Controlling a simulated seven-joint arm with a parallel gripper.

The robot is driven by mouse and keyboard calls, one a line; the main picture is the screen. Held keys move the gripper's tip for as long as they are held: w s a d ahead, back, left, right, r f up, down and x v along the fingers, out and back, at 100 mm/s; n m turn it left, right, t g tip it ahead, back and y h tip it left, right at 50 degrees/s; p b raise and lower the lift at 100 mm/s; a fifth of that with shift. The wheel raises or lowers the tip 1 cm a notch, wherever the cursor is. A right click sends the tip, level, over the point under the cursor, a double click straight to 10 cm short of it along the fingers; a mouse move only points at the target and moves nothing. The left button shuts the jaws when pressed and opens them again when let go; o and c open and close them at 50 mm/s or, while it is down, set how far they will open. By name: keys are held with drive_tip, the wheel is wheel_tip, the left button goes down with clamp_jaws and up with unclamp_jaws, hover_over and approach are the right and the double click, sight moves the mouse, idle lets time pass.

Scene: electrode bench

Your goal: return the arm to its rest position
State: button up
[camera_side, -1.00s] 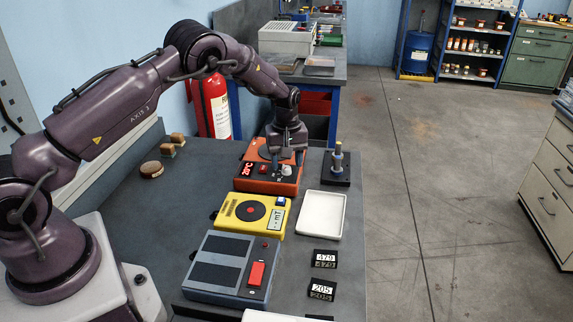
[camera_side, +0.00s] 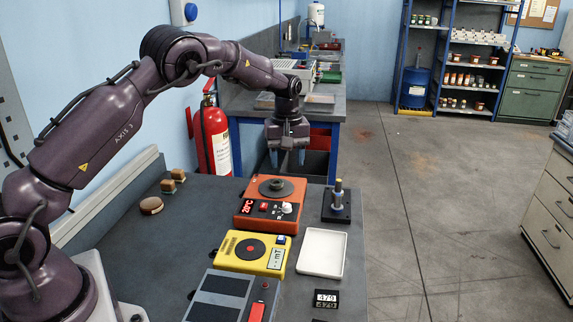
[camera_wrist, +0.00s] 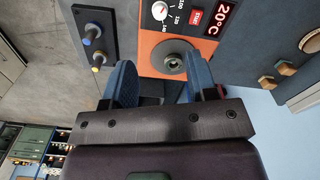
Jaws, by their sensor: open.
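My gripper (camera_side: 288,160) is open and empty. In the side view it hangs in the air above and behind the orange hotplate (camera_side: 270,203), with its two blue fingertips pointing down and apart. The hotplate shows a 20°C display, a white knob and a small grey ring-shaped piece on its dark round top. In the wrist view my gripper's blue fingers (camera_wrist: 163,85) are spread, and the hotplate (camera_wrist: 158,58) lies beyond them with the ring-shaped piece between them in the picture. My arm is raised and reaches from the left.
A dark block with upright electrodes (camera_side: 337,203) stands right of the hotplate. A yellow stirrer (camera_side: 226,250), a white tray (camera_side: 322,252) and a grey unit (camera_side: 222,298) lie nearer. Small brown pieces (camera_side: 168,187) lie left. A red extinguisher (camera_side: 212,135) stands behind the bench.

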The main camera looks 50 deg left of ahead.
drive_tip(key=s+d+r+m+t, duration=0.2)
drive_tip(key=s+d+r+m, duration=0.2)
drive_tip(key=s, duration=0.6)
drive_tip(key=s+d+r+m+t, duration=0.1)
drive_tip(key=s+d+r+m, duration=0.3)
drive_tip(key=s+r, duration=0.3)
drive_tip(key=s+d+r+m+t, duration=0.2)
drive_tip(key=s+d+r+m, duration=0.3)
drive_tip(key=s, duration=0.9)
drive_tip(key=shift+s+d+r+t, duration=0.2)
drive_tip(key=shift+r+t, duration=0.1)
drive_tip(key=shift+r, duration=0.1)
